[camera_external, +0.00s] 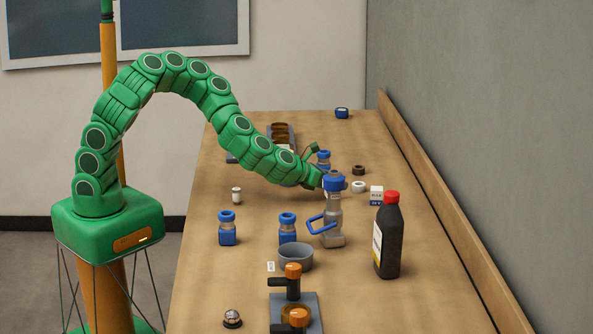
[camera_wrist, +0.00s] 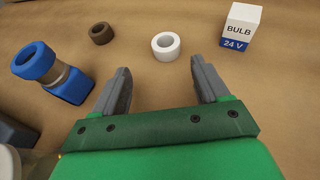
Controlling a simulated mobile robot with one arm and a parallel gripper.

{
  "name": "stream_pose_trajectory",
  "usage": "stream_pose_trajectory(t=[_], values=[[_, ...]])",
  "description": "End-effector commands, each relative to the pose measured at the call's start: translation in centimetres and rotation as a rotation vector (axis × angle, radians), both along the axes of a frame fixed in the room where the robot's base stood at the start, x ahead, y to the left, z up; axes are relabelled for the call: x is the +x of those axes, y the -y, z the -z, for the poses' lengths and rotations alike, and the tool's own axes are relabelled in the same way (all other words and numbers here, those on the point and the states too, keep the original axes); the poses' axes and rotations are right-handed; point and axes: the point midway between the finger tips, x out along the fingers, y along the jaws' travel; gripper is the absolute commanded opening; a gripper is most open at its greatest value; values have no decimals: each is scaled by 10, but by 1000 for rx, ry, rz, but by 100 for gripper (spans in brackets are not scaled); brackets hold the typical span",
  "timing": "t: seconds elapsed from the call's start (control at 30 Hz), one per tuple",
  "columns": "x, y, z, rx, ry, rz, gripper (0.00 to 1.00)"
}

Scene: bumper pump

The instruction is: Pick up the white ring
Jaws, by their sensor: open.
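The white ring (camera_wrist: 166,46) lies flat on the table in the wrist view, a little beyond my fingertips and between their lines. It also shows in the external view (camera_external: 358,187), left of a small white and blue box. My gripper (camera_wrist: 160,78) is open and empty, with its two grey fingers apart and pointing toward the ring. In the external view my gripper is mostly hidden behind a blue-capped grey bottle.
The bulb box (camera_wrist: 240,27) stands right of the ring. A brown ring (camera_wrist: 102,33) lies to its left, and a blue-topped jar (camera_wrist: 52,72) stands near my left finger. A dark bottle with a red cap (camera_external: 388,237) and a grey bowl (camera_external: 295,258) stand nearer the external camera.

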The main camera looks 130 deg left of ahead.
Motion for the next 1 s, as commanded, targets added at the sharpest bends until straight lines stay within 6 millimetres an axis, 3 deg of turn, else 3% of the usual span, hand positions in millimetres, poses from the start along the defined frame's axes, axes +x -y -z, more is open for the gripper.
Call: stream_pose_trajectory(t=[1.0], values=[[35, -57, 22, 0, -6, 5, 74]])
